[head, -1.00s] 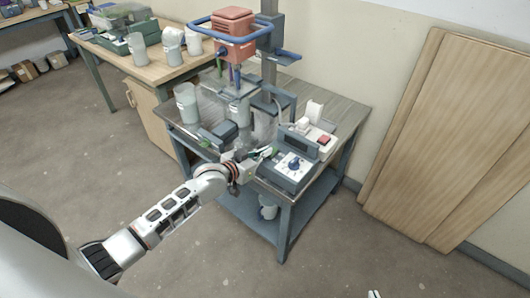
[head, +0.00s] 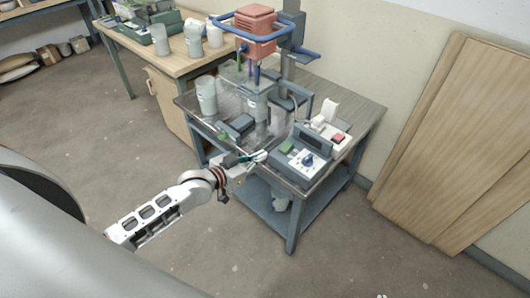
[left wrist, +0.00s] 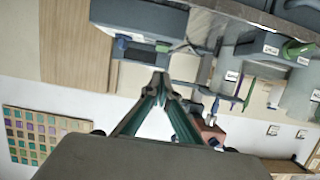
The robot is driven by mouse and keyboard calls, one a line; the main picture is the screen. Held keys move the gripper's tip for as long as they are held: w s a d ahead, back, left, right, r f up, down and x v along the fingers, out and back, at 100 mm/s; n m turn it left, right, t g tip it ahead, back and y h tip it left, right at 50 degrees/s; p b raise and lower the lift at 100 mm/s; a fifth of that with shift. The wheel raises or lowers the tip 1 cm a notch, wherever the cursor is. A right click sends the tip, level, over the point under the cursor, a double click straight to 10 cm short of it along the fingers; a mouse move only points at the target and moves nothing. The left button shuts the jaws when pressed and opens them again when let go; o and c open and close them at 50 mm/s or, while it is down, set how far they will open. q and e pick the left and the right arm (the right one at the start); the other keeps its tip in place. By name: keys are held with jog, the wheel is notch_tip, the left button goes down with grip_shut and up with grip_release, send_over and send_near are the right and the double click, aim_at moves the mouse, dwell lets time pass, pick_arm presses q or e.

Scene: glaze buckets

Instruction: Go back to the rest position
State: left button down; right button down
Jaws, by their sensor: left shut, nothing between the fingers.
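My left gripper (head: 254,158) is at the front edge of the steel-topped bench (head: 352,97), just left of the grey control box (head: 303,163) with a blue knob. Its dark green fingers meet at the tips in the left wrist view (left wrist: 160,76), with nothing between them. My left arm stretches up to it from the lower left. My right gripper is not visible.
The bench carries a mixer with a red motor (head: 254,29), a clear guard and a white bucket (head: 207,95). A wooden table (head: 160,64) with several buckets stands behind left. Wooden boards (head: 450,140) lean on the right wall. The foreground floor is open.

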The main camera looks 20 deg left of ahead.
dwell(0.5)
pick_arm(q)
jog(key=s+d+f+g+y, duration=0.1)
jog(key=s+d+f, duration=0.1)
jog(key=s+f, duration=0.5)
jog(key=s+d+f+g+y, duration=0.2)
jog(key=s+f, duration=0.5)
jog(key=s, duration=1.1)
jog(key=shift+f, duration=0.3)
